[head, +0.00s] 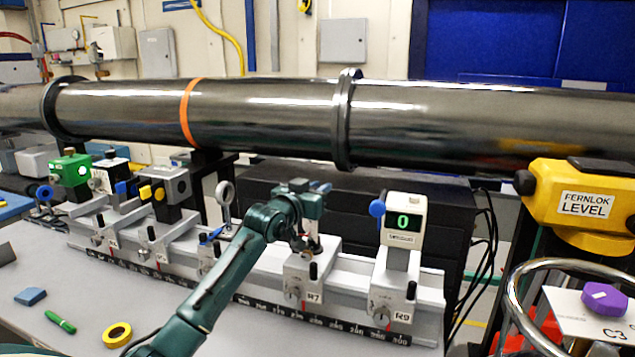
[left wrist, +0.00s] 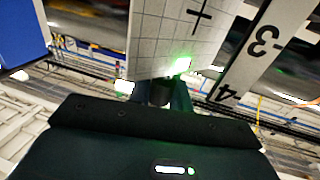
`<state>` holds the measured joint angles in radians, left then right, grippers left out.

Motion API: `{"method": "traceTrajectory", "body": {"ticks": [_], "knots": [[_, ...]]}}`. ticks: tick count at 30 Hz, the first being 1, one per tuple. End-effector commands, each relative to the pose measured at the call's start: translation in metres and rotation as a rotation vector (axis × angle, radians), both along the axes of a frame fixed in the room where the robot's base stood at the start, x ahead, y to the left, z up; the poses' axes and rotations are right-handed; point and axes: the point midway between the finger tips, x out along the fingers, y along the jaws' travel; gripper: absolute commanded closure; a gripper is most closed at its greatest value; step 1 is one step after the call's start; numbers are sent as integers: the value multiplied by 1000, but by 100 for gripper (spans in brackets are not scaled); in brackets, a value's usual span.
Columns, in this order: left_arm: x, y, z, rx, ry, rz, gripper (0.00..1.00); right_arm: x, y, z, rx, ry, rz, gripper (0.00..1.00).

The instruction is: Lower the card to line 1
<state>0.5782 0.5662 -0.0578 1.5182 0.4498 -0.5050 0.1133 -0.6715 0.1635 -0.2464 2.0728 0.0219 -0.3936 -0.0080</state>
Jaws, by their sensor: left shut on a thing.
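In the left wrist view a white gridded card (left wrist: 172,40) with a black cross stands in front of my left gripper (left wrist: 160,95). A bright green light spot shows at the card's lower right edge in that view. My left gripper is shut on the card's lower part, partly hidden. Beside the card is a pale strip with marks and the numbers 3 and 4 (left wrist: 255,55); line 1 is not in view. In the head view my left gripper (head: 303,213) is above the R7 carrier (head: 303,283); the card cannot be made out there. My right gripper is not in view.
The rail's scale (head: 270,309) runs below several carriers. The R9 carrier (head: 394,290) bears a display reading 0 (head: 404,222). A green box (head: 70,170) and a ring on a post stand left. A dark pipe (head: 260,115) crosses behind. Yellow tape (head: 117,335) lies in front.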

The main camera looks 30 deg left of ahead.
Motion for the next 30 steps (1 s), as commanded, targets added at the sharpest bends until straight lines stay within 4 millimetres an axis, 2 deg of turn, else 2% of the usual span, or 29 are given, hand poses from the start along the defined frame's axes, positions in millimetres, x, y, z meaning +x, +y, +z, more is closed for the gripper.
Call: {"method": "traceTrajectory", "body": {"ticks": [6,7,15,24,30], "knots": [[0,0,-1,0,3,1,100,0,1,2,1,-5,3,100],[0,0,0,0,3,1,80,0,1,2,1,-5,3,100],[0,0,0,0,2,0,59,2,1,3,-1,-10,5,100],[-3,0,0,0,1,0,59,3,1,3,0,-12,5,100],[-27,-1,-2,2,1,-1,59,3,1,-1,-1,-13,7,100]]}}
